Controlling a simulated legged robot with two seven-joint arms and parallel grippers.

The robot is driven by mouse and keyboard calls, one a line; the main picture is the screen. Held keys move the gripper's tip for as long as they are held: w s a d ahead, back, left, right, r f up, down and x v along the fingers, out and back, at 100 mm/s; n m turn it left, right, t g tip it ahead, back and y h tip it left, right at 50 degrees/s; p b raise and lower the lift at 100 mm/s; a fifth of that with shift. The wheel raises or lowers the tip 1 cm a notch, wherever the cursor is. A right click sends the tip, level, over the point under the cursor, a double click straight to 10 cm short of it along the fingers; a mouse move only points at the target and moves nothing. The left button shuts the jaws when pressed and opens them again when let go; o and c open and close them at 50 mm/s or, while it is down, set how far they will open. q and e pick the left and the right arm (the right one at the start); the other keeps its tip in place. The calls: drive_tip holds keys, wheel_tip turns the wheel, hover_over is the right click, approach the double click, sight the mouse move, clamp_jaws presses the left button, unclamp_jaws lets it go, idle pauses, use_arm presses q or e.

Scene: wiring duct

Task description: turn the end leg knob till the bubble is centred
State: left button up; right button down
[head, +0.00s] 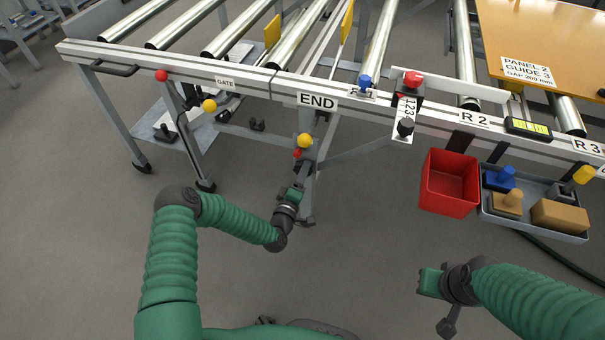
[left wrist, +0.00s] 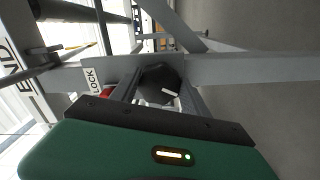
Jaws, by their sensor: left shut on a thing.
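The end leg knob (left wrist: 158,82) is dark with a white mark and shows in the left wrist view between the fingers of my left gripper (left wrist: 160,98). In the head view my left gripper (head: 299,171) is at the end leg, below the END label (head: 317,101), and is shut on the knob, which is mostly hidden there. A level (head: 528,127) with a yellow-green window sits on the front rail at the right; its bubble is too small to place. My right gripper (head: 432,284) hangs over the floor, away from the conveyor; its fingers are unclear.
A yellow ball knob (head: 305,140) and a small red knob (head: 296,153) sit just above my left gripper. A LOCK label (left wrist: 92,80) is beside the leg. A red bin (head: 449,183) and a grey tray (head: 540,226) hang at the right. The floor in front is clear.

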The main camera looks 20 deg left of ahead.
use_arm(q)
drive_tip(key=shift+s+a+f+n, duration=0.1)
drive_tip(key=shift+f+n, duration=0.1)
drive_tip(key=shift+n, duration=0.9)
drive_tip(key=o, duration=1.4)
drive_tip(key=shift+c, duration=0.2)
drive_tip(key=shift+r, duration=0.1)
drive_tip(key=s+p, duration=0.5)
drive_tip(key=s, duration=1.1)
drive_tip(key=shift+s+a+p, duration=0.35)
drive_tip(key=shift+s+p, duration=0.05)
